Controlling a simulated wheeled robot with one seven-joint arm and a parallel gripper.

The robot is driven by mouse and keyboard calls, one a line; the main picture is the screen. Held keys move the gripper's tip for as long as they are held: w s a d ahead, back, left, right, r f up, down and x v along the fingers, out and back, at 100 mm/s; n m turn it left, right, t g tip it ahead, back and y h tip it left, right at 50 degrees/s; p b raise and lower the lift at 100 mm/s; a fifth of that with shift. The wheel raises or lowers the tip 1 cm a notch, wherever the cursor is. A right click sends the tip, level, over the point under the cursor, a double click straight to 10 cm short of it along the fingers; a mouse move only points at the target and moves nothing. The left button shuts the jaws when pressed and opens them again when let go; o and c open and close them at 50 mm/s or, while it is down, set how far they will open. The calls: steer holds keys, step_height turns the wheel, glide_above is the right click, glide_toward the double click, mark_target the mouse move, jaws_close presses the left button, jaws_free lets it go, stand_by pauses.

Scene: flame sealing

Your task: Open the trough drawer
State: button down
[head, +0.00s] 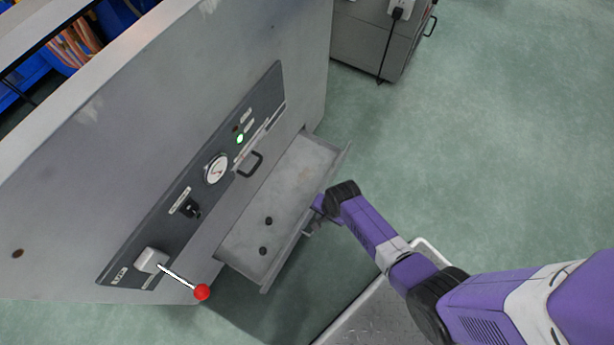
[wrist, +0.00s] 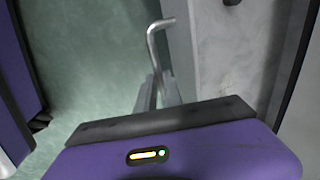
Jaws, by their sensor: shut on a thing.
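The trough drawer (head: 285,195) is pulled out from the lower front of the grey machine, so its inside shows. Two small dark knobs lie on its floor toward the near left. Its front handle (wrist: 159,30) is a bent metal bar in the wrist view. My gripper (head: 310,228) is at the outer side of the drawer front, and in the wrist view its fingers (wrist: 158,92) are closed around the handle. The grip point is partly hidden by my wrist in the head view.
The grey machine panel (head: 245,95) carries a gauge (head: 216,169), a green light (head: 240,139), a black handle (head: 250,164) and a lever with a red ball (head: 202,292). A grey cabinet (head: 370,45) stands at the top. Green floor (head: 480,150) is clear to the right.

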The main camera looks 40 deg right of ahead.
steer(key=shift+s+d+p, duration=0.25)
steer(key=shift+s+p, duration=0.05)
steer(key=shift+s, duration=0.55)
steer(key=shift+s+d+p, duration=0.25)
steer(key=shift+s, duration=0.6)
steer(key=c, duration=1.5)
jaws_free()
steer(key=shift+s+d+r+p, duration=0.1)
steer(key=shift+s+r+p, duration=0.1)
steer(key=shift+r+p, duration=0.75)
steer(key=shift+s+d+r+p, duration=0.1)
steer(key=shift+s+r+p, duration=0.25)
steer(key=shift+r, duration=1.25)
steer(key=shift+s+d+r+p, duration=0.1)
steer(key=shift+r+p, duration=0.6)
steer(key=shift+r, duration=0.55)
